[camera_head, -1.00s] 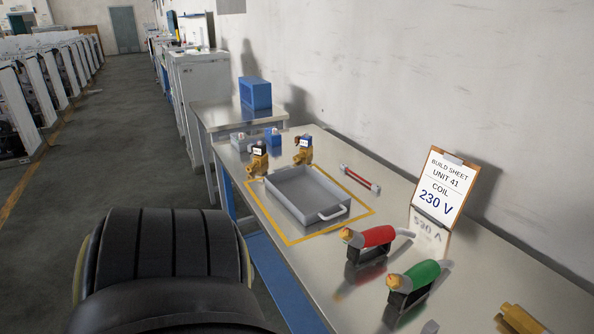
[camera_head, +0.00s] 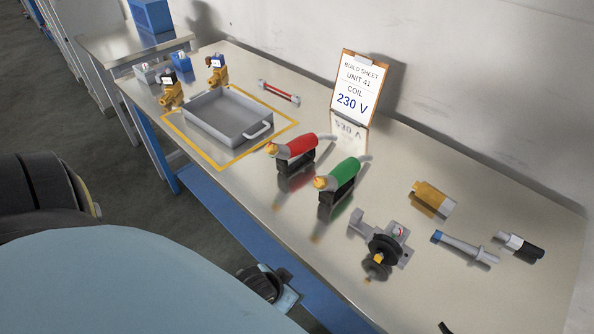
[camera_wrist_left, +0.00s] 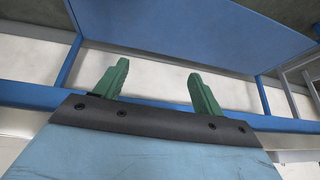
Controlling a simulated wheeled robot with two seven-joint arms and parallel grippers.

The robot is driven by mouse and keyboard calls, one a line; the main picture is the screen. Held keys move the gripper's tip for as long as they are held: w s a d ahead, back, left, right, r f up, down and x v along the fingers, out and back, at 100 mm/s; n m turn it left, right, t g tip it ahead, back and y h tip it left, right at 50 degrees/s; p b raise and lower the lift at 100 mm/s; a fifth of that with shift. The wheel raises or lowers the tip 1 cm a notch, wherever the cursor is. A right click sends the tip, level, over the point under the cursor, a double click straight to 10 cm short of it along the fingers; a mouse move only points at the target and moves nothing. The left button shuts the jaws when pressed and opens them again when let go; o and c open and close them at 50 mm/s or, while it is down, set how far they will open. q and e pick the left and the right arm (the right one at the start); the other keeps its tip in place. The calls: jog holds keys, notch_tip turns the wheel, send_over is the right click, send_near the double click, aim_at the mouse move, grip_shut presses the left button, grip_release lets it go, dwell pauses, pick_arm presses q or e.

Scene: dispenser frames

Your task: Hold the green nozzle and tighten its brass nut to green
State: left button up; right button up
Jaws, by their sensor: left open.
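The green nozzle (camera_head: 342,175) stands on the metal bench in the head view, its spout pointing right. The brass nut (camera_head: 320,183) sits at its left end. My left gripper's green fingers (camera_wrist_left: 160,88) show in the left wrist view, spread apart with nothing between them. They face the blue bench frame and are not at the nozzle. In the head view my light blue arm fills the lower left, and the left fingertips cannot be made out. My right gripper does not show clearly in either view.
A red nozzle (camera_head: 297,146) stands just left of the green one.

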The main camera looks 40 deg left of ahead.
pick_arm(q)
notch_tip(320, 180, up, 8)
jog(key=w+t, duration=0.1)
jog(key=w, duration=0.1)
jog(key=n+t+p, duration=0.1)
jog(key=n+t, duration=0.2)
jog(key=t, duration=0.4)
send_near(327, 185)
jog(key=f, duration=0.1)
jog(key=shift+y, duration=0.3)
jog(key=x, duration=1.2)
jog(key=shift+w+a+f+b, duration=0.15)
jog(key=shift+a+f+b, duration=0.2)
jog(key=shift+a+f, duration=0.1)
jog(key=c, duration=1.5)
grip_shut()
jog(key=shift+f, duration=0.1)
